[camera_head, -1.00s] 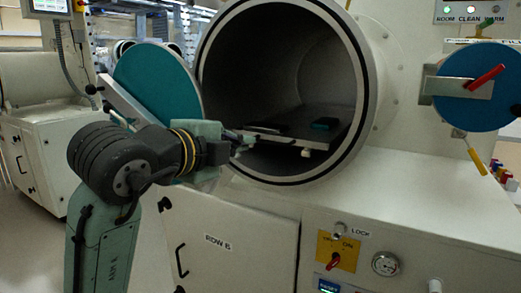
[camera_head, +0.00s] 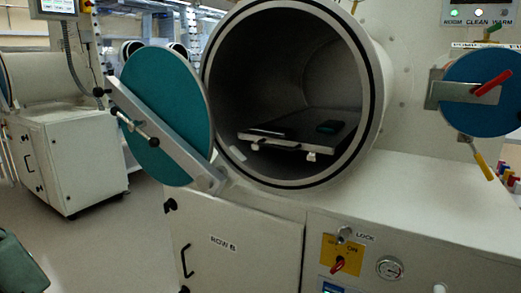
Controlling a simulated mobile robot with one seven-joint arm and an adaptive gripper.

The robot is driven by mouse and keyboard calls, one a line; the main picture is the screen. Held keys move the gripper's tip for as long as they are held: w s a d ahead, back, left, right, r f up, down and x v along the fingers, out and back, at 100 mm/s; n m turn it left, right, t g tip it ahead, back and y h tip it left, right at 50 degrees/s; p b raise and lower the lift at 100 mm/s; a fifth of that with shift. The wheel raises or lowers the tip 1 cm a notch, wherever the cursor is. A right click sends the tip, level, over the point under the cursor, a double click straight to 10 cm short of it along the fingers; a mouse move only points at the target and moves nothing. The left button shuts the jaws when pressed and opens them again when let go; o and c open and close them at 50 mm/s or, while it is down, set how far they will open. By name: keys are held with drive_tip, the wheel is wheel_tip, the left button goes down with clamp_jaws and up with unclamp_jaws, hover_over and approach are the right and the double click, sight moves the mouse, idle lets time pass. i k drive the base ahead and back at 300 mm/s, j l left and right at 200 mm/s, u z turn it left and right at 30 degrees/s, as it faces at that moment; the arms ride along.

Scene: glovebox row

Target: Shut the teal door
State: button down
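The teal door (camera_head: 178,105) is a round disc on the left of the large round chamber opening (camera_head: 290,95). It stands swung open, with a grey bar (camera_head: 165,135) and black-knobbed handles (camera_head: 135,128) across its face. The bar's lower end meets a bracket by the chamber's lower left rim. Inside the chamber is a flat tray (camera_head: 255,134) with a small dark teal block (camera_head: 330,127) on it. My gripper is out of view. Only a teal-grey piece of my own body shows at the lower left edge.
A blue round door (camera_head: 480,85) with a red handle sits at the right. Below the chamber are a white cabinet labelled ROW B (camera_head: 225,244) and a panel with a yellow LOCK switch (camera_head: 341,255). Another cabinet (camera_head: 75,160) stands at the left; floor between is clear.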

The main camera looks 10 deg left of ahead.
sight(157, 86)
drive_tip(key=i+j, duration=0.9)
drive_tip(key=j, duration=0.2)
drive_tip(key=k+j+u, duration=0.05)
